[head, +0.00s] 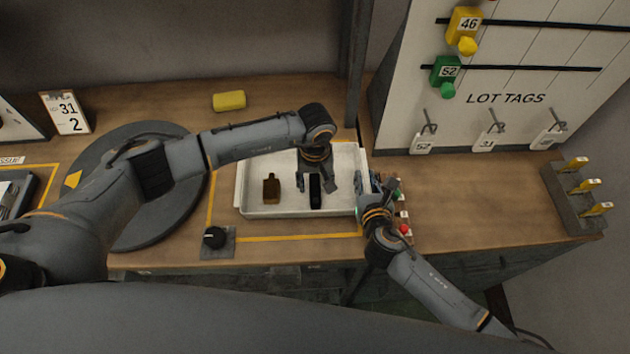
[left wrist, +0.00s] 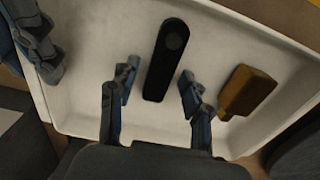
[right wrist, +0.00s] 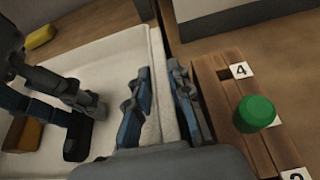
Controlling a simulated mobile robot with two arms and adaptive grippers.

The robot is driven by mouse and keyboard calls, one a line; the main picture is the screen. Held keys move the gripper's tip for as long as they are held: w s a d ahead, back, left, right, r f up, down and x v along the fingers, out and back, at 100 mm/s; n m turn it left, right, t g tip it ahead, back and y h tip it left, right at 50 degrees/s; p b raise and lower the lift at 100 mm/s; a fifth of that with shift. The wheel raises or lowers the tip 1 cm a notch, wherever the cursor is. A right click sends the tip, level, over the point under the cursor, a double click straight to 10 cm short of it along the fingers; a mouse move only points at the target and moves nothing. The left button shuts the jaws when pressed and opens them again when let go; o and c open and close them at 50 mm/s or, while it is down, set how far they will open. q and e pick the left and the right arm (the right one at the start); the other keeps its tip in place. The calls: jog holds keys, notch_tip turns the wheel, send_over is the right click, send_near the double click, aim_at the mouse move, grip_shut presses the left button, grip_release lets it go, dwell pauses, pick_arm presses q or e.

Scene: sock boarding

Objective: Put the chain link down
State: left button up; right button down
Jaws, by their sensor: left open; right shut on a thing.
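A long black piece with a rounded end, which I take as the chain link (head: 315,192), lies in the white tray (head: 290,211). In the left wrist view the chain link (left wrist: 167,55) lies flat on the tray floor, between and beyond my left fingers. My left gripper (head: 318,180) is open above it, with a gap on both sides. My right gripper (head: 374,190) is at the tray's right end. In the right wrist view its fingers (right wrist: 160,95) are shut on the tray's right wall, one on each side.
A brown bottle-shaped block (head: 271,189) lies in the tray, left of the link. A rack with coloured knobs (right wrist: 255,113) stands just right of the tray. A dark knob box (head: 214,239), a round grey disc (head: 185,205) and a yellow block (head: 229,101) surround the tray.

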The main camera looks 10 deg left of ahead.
aim_at(315, 186)
pick_arm(q)
jog(key=shift+r, duration=0.1)
notch_tip(315, 186, up, 12)
dwell(0.5)
jog(key=shift+a, duration=0.1)
pick_arm(e)
jog(key=c, duration=1.1)
grip_release()
jog(key=shift+c, duration=0.2)
jog(key=v, duration=1.2)
jog(key=shift+s+a, duration=0.1)
